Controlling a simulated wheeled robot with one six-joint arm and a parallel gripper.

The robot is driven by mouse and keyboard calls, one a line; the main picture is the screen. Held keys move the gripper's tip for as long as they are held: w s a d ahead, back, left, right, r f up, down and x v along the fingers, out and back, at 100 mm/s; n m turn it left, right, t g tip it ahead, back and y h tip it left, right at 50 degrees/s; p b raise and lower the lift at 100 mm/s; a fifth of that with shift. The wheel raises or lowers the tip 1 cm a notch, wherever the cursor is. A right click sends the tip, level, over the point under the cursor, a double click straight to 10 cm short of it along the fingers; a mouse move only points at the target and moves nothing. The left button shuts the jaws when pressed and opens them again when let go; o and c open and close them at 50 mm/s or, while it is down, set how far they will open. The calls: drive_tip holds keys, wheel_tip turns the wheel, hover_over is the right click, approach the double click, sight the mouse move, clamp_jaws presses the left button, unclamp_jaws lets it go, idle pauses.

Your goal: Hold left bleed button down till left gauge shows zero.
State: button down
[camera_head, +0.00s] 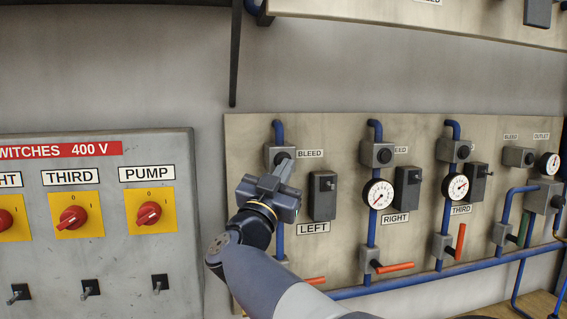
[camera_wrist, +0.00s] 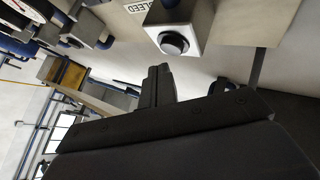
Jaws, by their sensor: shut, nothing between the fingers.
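The left bleed box (camera_head: 272,153) is on the blue pipe beside a BLEED label, above the LEFT label. Its round black button (camera_wrist: 173,43) shows in the wrist view, light-rimmed and on a grey box. My gripper (camera_head: 286,168) is in front of and just below that box in the head view, partly covering the button. In the wrist view the shut, empty fingers (camera_wrist: 158,72) end short of the button, with a small apparent gap; contact is not seen. The left gauge is hidden behind my gripper and wrist, so its reading cannot be seen.
The right gauge (camera_head: 378,194) and third gauge (camera_head: 457,187) are on the same board, with bleed boxes above and red-handled valves below. A black box (camera_head: 322,195) is just right of my gripper. A switch cabinet (camera_head: 100,230) stands left.

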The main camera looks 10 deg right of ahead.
drive_tip(key=s+b, duration=0.1)
drive_tip(key=s, duration=0.3)
drive_tip(key=shift+s, duration=0.4)
drive_tip(key=shift+w, duration=0.1)
drive_tip(key=s, duration=0.4)
drive_tip(key=shift+b, duration=0.35)
idle(0.4)
